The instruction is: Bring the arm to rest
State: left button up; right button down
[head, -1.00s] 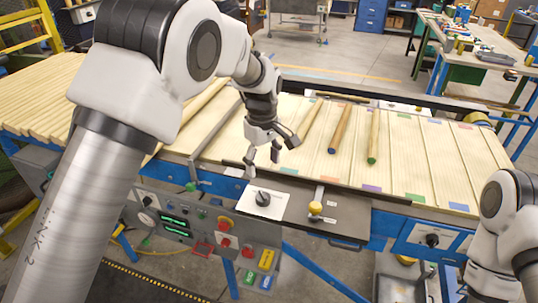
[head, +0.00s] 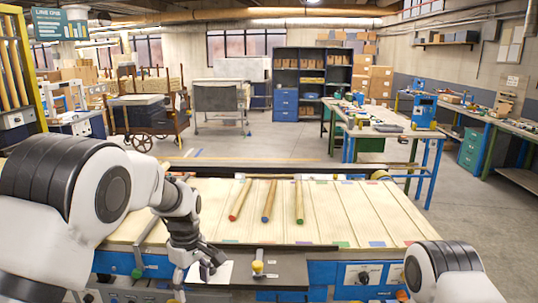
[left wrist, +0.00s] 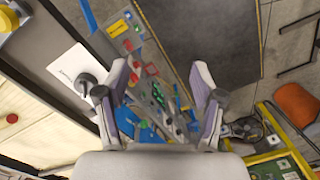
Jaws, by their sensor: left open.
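My left arm comes in from the left in the head view and bends down at the wrist. My left gripper (head: 196,279) is open and empty, at the near edge of the wooden bench, by a white plate (head: 222,271). In the left wrist view, its two fingers (left wrist: 161,95) stand wide apart with nothing between them. A black knob (left wrist: 85,83) on the white plate lies left of the fingers; I cannot tell the gap in height. Part of my right arm shows at the lower right of the head view; its gripper is out of view.
Wooden rods with a red end (head: 239,200), a blue end (head: 269,201) and a green end (head: 299,202) lie on the slatted bed (head: 345,215). A yellow-knobbed lever (head: 258,266) stands right of the plate. Floor beyond the bench is open.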

pick_arm(q)
jog(key=s+a+f+g+b, duration=0.2)
jog(key=s+f+g+b, duration=0.1)
jog(key=s+f, duration=0.8)
jog(key=s+a+f+g+b, duration=0.25)
jog(key=s+f, duration=0.45)
jog(key=f, duration=0.9)
jog(key=s+a+f+m+t+b, duration=0.1)
jog(key=s+a+f+m, duration=0.3)
jog(key=s, duration=0.6)
jog(key=s+d+f+m+t+b, duration=0.1)
jog(key=s+f+m+t, duration=0.3)
jog(key=s, duration=0.6)
jog(key=w+m, duration=0.2)
jog(key=w+m+t, duration=0.1)
jog(key=w, duration=0.1)
jog(key=shift+f, duration=0.3)
pick_arm(e)
notch_tip(320, 180, down, 8)
jog(key=shift+w, duration=0.3)
